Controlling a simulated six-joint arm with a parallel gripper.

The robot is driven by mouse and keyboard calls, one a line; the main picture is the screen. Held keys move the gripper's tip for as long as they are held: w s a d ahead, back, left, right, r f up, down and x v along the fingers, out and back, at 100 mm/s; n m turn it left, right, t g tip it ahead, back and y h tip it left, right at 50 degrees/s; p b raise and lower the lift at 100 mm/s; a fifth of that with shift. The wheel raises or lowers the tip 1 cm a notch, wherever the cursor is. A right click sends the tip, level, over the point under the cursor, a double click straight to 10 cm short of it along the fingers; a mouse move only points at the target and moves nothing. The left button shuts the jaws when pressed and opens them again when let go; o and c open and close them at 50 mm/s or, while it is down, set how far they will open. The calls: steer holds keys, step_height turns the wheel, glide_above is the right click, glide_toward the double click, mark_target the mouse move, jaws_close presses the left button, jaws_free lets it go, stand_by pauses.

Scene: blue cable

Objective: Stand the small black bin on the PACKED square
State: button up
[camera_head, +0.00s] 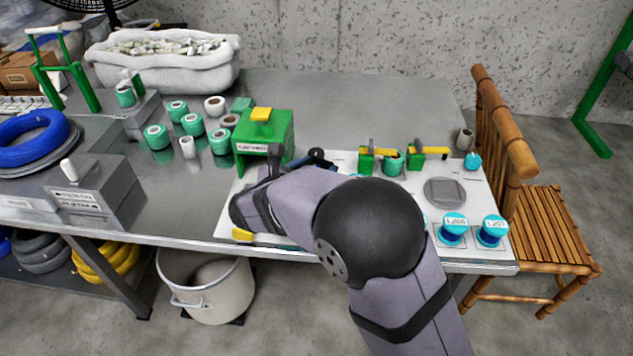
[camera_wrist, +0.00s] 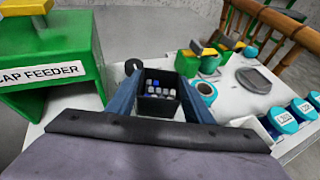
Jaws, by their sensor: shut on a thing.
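The small black bin (camera_wrist: 157,109) is between the two blue-grey fingers of my gripper (camera_wrist: 160,86) in the wrist view. It is upright and holds several small grey, white and blue pieces. My gripper is shut on it, just to the right of the green cap feeder (camera_wrist: 50,72). I cannot tell whether the bin touches the white board (camera_wrist: 232,92) below. In the head view my arm covers much of the board, and I cannot make out a PACKED label in either view.
The green cap feeder (camera_head: 264,140) stands at the board's left. Two green clamps with yellow handles (camera_head: 385,156), a grey disc (camera_head: 445,192) and blue labelled spools (camera_head: 453,229) are to the right. Green and white rolls (camera_head: 193,124) are on the table at left. A bamboo chair (camera_head: 545,230) adjoins the right end.

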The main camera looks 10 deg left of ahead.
steer(key=shift+f+b, duration=0.3)
steer(key=shift+f, duration=1.6)
steer(key=shift+f, duration=0.15)
steer(key=o, duration=1.1)
steer(key=shift+s+r, duration=0.1)
steer(key=shift+r, duration=0.15)
steer(key=p+v, duration=0.1)
steer(key=v, duration=1)
steer(key=shift+s+a+r, duration=0.15)
steer(key=shift+s+a, duration=0.05)
steer(key=shift+s, duration=0.1)
steer(key=shift+d, duration=0.1)
